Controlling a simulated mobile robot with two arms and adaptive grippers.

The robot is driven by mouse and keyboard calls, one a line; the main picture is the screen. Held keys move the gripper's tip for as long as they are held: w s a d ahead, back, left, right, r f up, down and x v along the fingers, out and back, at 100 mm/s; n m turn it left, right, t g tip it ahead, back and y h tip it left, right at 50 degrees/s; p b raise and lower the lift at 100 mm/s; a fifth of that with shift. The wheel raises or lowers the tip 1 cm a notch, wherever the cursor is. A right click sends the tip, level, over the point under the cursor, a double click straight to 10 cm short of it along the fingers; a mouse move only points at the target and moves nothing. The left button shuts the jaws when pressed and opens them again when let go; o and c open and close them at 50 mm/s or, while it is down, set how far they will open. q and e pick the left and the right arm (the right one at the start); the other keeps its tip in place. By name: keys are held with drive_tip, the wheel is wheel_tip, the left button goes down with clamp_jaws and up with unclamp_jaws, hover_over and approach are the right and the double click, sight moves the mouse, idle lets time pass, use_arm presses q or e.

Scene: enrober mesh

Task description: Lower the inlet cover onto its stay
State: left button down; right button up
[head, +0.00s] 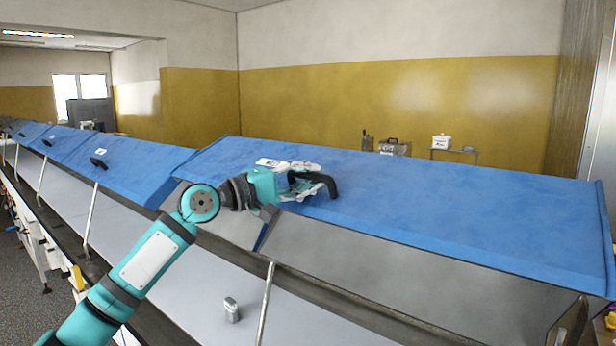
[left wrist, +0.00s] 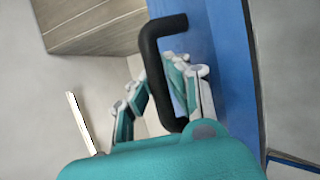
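The cover at my left gripper is a long blue panel (head: 440,205), sloping along the line in the head view; its blue face (left wrist: 225,60) also shows in the left wrist view. A black bar handle (head: 328,186) stands out from its left part. My left gripper (head: 303,182) is at this handle, and in the left wrist view its fingers lie on both sides of the black bar (left wrist: 158,85), closed in on it. A thin metal rod (head: 265,305), possibly a stay, stands upright below the gripper; whether it touches the cover cannot be told. My right gripper is out of view.
More blue covers (head: 125,160) with black handles run along the line to the left, with another thin rod (head: 92,220). A small metal block (head: 231,310) sits on the grey surface at the front. A side table (head: 452,153) stands by the back wall.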

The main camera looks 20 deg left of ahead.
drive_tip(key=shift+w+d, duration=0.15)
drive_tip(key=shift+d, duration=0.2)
use_arm(q)
drive_tip(key=shift+s+f+b, duration=0.1)
drive_tip(key=shift+f+b, duration=0.3)
drive_tip(key=shift+b, duration=0.05)
drive_tip(key=shift+m+t+h, duration=0.4)
drive_tip(key=shift+t+h, duration=0.2)
drive_tip(key=shift+t, duration=0.1)
drive_tip(key=s+f+b, duration=0.2)
drive_tip(key=b, duration=0.1)
drive_tip(key=s+a+f+b, duration=0.1)
drive_tip(key=s+f+b, duration=0.1)
drive_tip(key=b, duration=0.1)
drive_tip(key=s+a+f+b, duration=0.1)
drive_tip(key=s+f+b, duration=0.1)
drive_tip(key=b, duration=0.1)
drive_tip(key=shift+s+a, duration=0.25)
drive_tip(key=shift+s, duration=0.15)
drive_tip(key=shift+s+a+r+b, duration=0.1)
drive_tip(key=shift+s+a+b, duration=0.1)
drive_tip(key=shift+s+b, duration=0.35)
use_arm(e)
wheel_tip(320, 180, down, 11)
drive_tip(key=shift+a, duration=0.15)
